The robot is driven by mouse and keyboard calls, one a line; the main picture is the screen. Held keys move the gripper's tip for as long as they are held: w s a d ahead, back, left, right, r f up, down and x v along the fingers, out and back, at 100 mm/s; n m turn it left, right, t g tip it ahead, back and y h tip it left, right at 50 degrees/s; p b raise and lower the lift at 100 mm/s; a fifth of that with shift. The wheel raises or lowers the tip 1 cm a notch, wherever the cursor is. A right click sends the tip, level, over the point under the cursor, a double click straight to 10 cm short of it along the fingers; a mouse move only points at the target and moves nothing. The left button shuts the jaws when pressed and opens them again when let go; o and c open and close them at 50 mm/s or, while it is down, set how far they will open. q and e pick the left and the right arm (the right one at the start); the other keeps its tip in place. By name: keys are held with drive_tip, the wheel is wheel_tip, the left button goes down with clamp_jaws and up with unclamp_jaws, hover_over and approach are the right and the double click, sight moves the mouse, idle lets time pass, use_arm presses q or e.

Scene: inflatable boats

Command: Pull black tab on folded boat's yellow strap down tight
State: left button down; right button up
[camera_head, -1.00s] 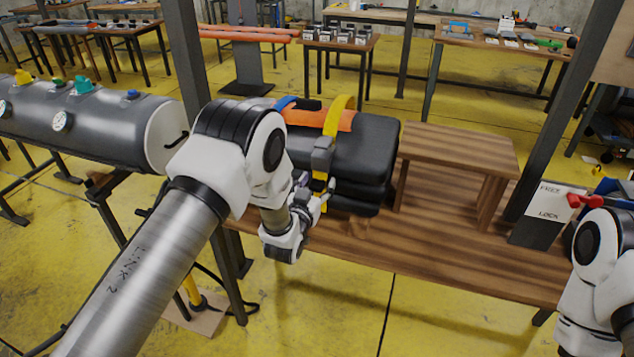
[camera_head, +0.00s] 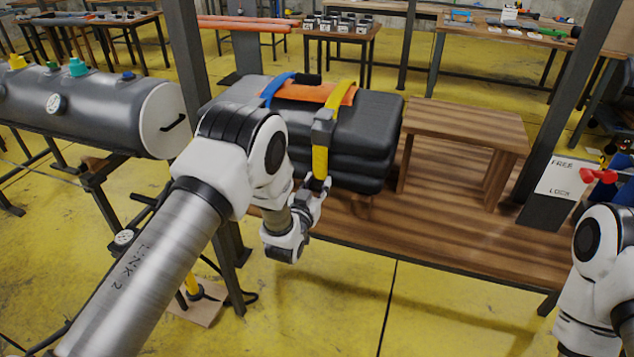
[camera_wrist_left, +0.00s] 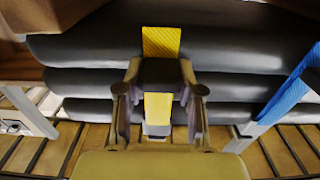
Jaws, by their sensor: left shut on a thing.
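The folded boat (camera_head: 365,135) is a black, layered bundle with an orange patch on top, lying on the wooden table. A yellow strap (camera_head: 320,160) runs over its top and down its front through a grey buckle (camera_head: 324,122). A length of strap hangs below the buckle. My left gripper (camera_head: 318,191) is at the strap's lower end, in front of the boat. In the left wrist view its fingers (camera_wrist_left: 160,82) are shut on the dark tab (camera_wrist_left: 160,72), with yellow strap (camera_wrist_left: 161,42) showing beyond it. In the head view the tab is mostly hidden. My right gripper is out of view.
A blue strap (camera_head: 273,92) crosses the boat's left side. A low wooden stand (camera_head: 465,125) is on the table to the right, beside a FREE/LOCK board (camera_head: 553,190) with a red handle (camera_head: 598,176). A dark post rises left of the boat.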

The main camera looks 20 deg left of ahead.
use_arm(q)
drive_tip(key=c, duration=0.7)
unclamp_jaws()
drive_tip(key=s, duration=1.2)
drive_tip(key=shift+a, duration=0.2)
drive_tip(key=shift+f, duration=0.1)
drive_tip(key=s+a+f+n+g+y, duration=0.1)
drive_tip(key=s+a+f+g, duration=0.1)
drive_tip(key=s+f+g, duration=0.5)
drive_tip(key=s+a+f+g, duration=0.3)
drive_tip(key=s+f, duration=0.8)
drive_tip(key=f, duration=0.1)
drive_tip(key=s+f+g, duration=0.1)
drive_tip(key=s+g, duration=0.1)
drive_tip(key=s, duration=0.3)
drive_tip(key=s+f+g, duration=0.1)
drive_tip(key=s+g, duration=0.2)
drive_tip(key=s, duration=0.3)
drive_tip(key=s+d+f+g, duration=0.1)
drive_tip(key=s+g, duration=0.2)
drive_tip(key=s, duration=0.2)
drive_tip(key=shift+s, duration=0.15)
